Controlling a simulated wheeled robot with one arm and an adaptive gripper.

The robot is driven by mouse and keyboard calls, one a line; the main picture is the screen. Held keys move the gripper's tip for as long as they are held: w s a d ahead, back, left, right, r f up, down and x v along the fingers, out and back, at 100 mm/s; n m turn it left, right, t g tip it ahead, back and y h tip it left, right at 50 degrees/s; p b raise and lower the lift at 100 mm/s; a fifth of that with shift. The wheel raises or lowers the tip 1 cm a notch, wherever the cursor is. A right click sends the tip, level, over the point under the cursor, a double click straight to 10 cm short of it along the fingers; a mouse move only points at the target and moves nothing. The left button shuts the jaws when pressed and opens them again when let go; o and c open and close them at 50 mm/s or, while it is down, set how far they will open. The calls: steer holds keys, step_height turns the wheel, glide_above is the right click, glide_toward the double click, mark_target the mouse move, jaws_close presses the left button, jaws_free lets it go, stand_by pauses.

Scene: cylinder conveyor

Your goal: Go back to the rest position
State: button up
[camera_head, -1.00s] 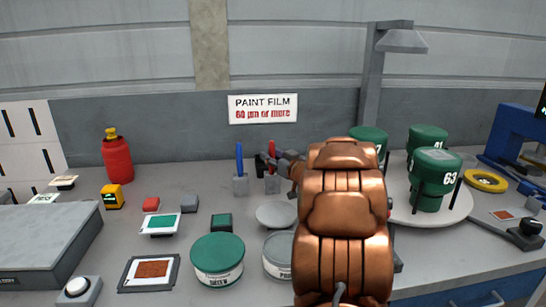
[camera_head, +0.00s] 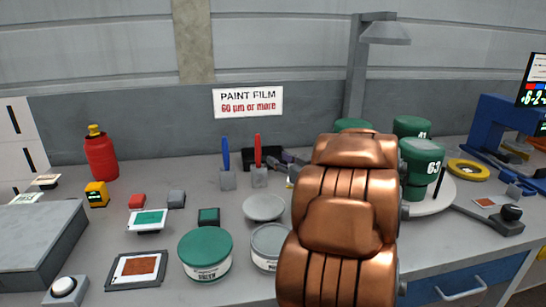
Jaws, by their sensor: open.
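My copper-coloured arm stands large in the right middle of the view, over the front of the bench. My gripper (camera_head: 287,158) shows only in small part as dark grey pieces beyond the arm, near a black tray (camera_head: 262,152) at the back of the bench. It is open, and I see nothing held in it. Most of the gripper is hidden behind the arm.
Green cylinders, one marked 63 (camera_head: 420,165), stand on a round white plate (camera_head: 440,200) right of my arm. Blue (camera_head: 226,155) and red (camera_head: 258,150) upright tools, a green can (camera_head: 204,255) and a grey can (camera_head: 268,245) are at left.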

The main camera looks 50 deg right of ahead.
steer(key=shift+s, duration=0.45)
steer(key=shift+r, duration=0.1)
